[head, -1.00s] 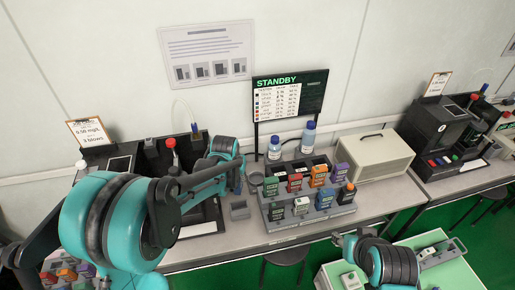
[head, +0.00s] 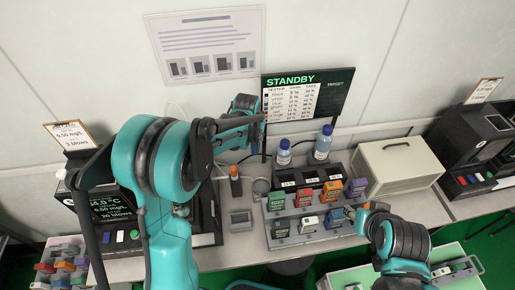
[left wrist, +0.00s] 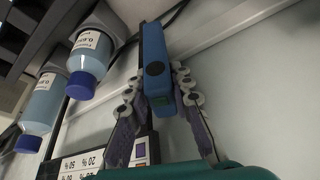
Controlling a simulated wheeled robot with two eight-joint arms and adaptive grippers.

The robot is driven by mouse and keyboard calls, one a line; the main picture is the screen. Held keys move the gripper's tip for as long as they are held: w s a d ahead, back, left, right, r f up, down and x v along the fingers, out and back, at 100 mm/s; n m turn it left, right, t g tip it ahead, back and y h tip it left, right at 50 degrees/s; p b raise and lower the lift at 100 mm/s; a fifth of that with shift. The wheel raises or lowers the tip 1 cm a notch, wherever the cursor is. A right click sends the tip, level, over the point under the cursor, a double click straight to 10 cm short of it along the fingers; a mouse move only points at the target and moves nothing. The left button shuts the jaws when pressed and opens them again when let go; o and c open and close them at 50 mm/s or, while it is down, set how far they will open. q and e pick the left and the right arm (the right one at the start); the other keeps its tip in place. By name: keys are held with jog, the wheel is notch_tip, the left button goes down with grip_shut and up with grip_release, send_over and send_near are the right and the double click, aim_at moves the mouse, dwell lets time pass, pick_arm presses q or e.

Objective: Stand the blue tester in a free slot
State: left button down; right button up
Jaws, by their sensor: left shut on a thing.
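A blue tester (left wrist: 156,70) is clamped between the fingers of my left gripper (left wrist: 158,98) in the left wrist view. In the head view my left gripper (head: 256,122) is raised in front of the wall, left of the standby board; the held tester is hard to make out there. The grey two-tier rack (head: 300,241) holds green (head: 276,201), red (head: 303,198), orange (head: 331,191) and purple (head: 356,187) testers behind, and green, white (head: 308,225) and another blue tester (head: 334,218) in front. My right gripper (head: 358,211) is at the rack's right end, covering that part.
Two blue-capped bottles (head: 322,145) stand behind dark bins (head: 309,178). The standby board (head: 307,95) rises behind them. An orange-topped dark object (head: 235,181) stands left of the rack, above a small grey block (head: 241,220). A beige box (head: 398,170) is to the right.

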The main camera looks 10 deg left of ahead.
aim_at(255, 151)
pick_arm(q)
jog(key=f+b, duration=0.1)
jog(key=f, duration=0.1)
jog(key=f+b, duration=0.1)
jog(key=f, duration=0.1)
jog(key=f+b, duration=0.1)
jog(key=f, duration=0.1)
jog(key=shift+s+f+b, duration=0.2)
jog(key=shift+s+b, duration=0.2)
jog(key=shift+w+f, duration=0.2)
jog(key=shift+f, duration=0.35)
jog(key=shift+s+f+b, duration=0.15)
jog(key=shift+f+b, duration=0.2)
jog(key=shift+b, duration=0.25)
notch_tip(255, 151, down, 3)
jog(key=shift+r+b, duration=0.1)
jog(key=shift+b, duration=0.95)
jog(key=shift+f, duration=0.4)
jog(key=shift+r, duration=0.25)
